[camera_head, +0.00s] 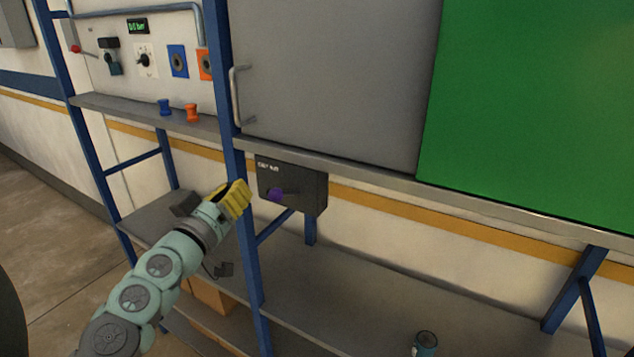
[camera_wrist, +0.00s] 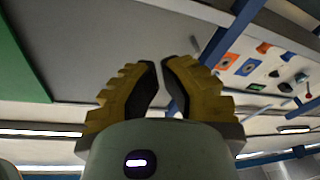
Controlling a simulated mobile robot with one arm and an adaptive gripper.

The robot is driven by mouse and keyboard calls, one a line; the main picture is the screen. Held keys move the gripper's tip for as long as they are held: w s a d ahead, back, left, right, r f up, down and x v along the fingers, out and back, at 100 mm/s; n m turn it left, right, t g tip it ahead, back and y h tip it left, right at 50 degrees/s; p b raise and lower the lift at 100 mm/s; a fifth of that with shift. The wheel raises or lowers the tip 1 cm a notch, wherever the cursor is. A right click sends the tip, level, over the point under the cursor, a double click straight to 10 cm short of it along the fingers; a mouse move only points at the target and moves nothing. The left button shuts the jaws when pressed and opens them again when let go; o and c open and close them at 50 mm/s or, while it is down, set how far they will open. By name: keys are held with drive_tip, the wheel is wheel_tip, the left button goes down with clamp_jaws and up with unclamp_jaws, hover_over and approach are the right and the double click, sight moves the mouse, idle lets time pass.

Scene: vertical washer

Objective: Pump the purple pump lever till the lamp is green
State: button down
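The purple pump lever (camera_head: 275,195) sticks out from the front of a dark box (camera_head: 306,188), which hangs under the grey shelf edge. Small white lettering on the box is too small to read. My gripper (camera_head: 241,190) is just left of the box, with its yellow fingers apart from the lever. In the wrist view, the fingertips of my gripper (camera_wrist: 160,64) are nearly together, with only a narrow gap and nothing between them. The lever does not show in the wrist view. I cannot make out a lamp on the box.
A blue upright (camera_head: 240,200) stands close to my gripper. A grey door with a handle (camera_head: 237,95) and a green panel (camera_head: 540,100) are above. A control panel (camera_head: 112,88) is upper left. A lower shelf (camera_head: 370,310) carries a can (camera_head: 426,343).

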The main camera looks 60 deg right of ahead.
drive_tip(key=r+p, duration=0.1)
drive_tip(key=r, duration=0.1)
hover_over(287, 193)
drive_tip(key=w+a, duration=0.3)
drive_tip(key=a, duration=0.2)
drive_tip(key=f, duration=0.1)
drive_tip(key=s+f+b, duration=0.1)
drive_tip(key=s+f, duration=0.1)
drive_tip(key=f, duration=0.1)
drive_tip(key=shift+d+b, duration=0.35)
drive_tip(key=shift+f, duration=0.1)
drive_tip(key=shift+a+f+h+b, duration=0.2)
drive_tip(key=shift+f+h+b, duration=0.1)
drive_tip(key=shift+b, duration=0.9)
